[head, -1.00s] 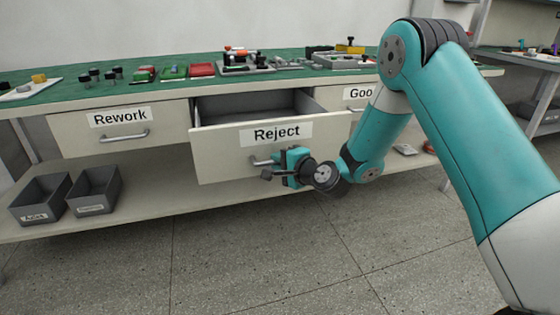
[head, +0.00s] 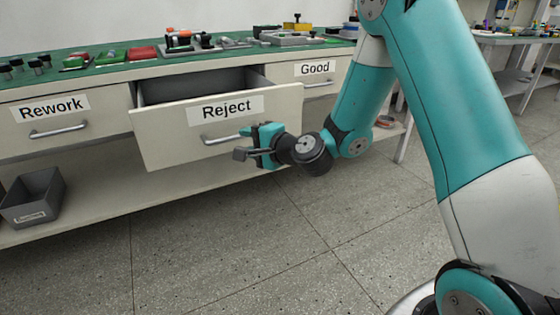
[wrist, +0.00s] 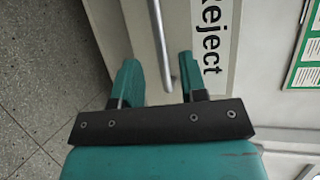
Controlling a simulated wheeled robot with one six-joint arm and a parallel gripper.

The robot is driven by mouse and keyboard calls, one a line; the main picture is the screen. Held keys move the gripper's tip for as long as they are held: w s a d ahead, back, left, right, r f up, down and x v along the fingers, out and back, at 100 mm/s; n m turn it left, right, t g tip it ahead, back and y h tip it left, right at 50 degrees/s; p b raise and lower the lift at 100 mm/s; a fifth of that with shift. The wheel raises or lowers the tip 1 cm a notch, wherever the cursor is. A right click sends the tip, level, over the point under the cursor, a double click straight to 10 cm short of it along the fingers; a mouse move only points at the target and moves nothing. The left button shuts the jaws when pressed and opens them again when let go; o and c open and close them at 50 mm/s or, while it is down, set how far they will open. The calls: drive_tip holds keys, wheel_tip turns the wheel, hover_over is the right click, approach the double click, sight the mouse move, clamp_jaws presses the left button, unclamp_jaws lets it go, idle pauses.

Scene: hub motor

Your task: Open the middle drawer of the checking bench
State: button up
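The middle drawer, labelled "Reject" (head: 160,150), stands pulled out of the checking bench (head: 85,82), between the drawers labelled "Rework" and "Good". Its grey inside shows and looks empty where visible. A metal bar handle (head: 222,138) crosses its front; it also shows in the wrist view (wrist: 160,40). My gripper (head: 245,143) is at the handle's right end, in front of the drawer. In the wrist view my gripper (wrist: 160,82) has its two teal fingers apart, with the handle's end between them and gaps visible on both sides.
The Rework drawer (head: 40,130) on the left and the Good drawer (head: 318,84) on the right look shut. A grey bin (head: 35,200) stands on the lower shelf. Parts and fixtures lie on the green bench top. The tiled floor (head: 240,260) in front is clear.

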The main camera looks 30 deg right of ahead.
drive_tip(key=b+v, duration=1.1)
drive_tip(key=shift+b, duration=0.3)
drive_tip(key=shift+a, duration=0.15)
